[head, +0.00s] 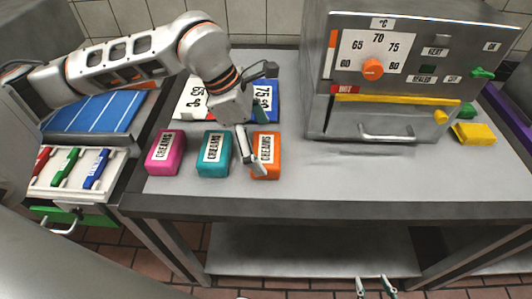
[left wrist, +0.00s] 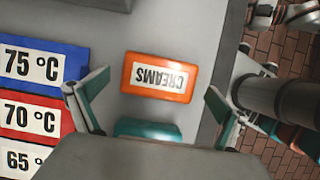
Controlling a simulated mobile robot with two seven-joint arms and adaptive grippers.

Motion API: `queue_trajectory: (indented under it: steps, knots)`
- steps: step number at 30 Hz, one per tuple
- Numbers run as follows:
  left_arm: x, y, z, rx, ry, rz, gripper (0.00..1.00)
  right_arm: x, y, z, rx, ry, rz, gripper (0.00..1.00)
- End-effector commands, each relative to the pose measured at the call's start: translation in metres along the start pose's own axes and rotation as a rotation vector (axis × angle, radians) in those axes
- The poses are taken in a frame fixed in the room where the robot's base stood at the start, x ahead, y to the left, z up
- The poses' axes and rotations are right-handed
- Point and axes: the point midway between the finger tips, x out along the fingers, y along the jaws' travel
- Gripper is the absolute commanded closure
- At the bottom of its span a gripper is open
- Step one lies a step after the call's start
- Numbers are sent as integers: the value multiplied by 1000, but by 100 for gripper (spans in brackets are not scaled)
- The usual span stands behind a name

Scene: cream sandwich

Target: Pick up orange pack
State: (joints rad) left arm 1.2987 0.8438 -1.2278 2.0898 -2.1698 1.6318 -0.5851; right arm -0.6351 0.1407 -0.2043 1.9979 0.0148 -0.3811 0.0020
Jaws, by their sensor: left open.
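The orange pack (head: 267,157), with a white CREAMS label, lies on the grey table to the right of the teal pack (head: 213,153). My left gripper (head: 250,152) is open and empty, over the left side of the orange pack, and hides part of it. In the left wrist view the orange pack (left wrist: 160,77) lies beyond and between the parted fingers (left wrist: 156,104). The teal pack (left wrist: 148,129) is partly hidden by the gripper body. My right gripper (head: 375,287) is low at the bottom edge, in front of the table, with its fingers apart and nothing between them.
A pink pack (head: 166,153) lies at the left. Temperature cards, including a blue 75 °C card (head: 271,114), lie behind the packs. A steel oven (head: 400,122) stands at the back right, with a yellow block (head: 474,134) beside it. The table is clear right of the orange pack.

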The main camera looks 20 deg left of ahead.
Motion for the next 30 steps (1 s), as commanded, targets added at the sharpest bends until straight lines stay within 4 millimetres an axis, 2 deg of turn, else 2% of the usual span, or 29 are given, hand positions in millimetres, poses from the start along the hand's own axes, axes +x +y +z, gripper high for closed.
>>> queue_trajectory:
  steps: [4,12,15,17,30]
  knots:
    - [22,0,0,0,2,-4,0,0,-1,6,0,-8,-1,60]
    - [26,0,0,0,0,-1,0,-1,-2,9,0,-14,-2,60]
    - [26,0,0,0,0,-1,26,-1,-2,8,0,-14,-2,60]
    - [26,0,0,0,1,-1,40,-1,-2,8,0,-14,-2,60]
    - [21,1,2,0,0,0,40,-1,-1,3,0,-6,-2,60]
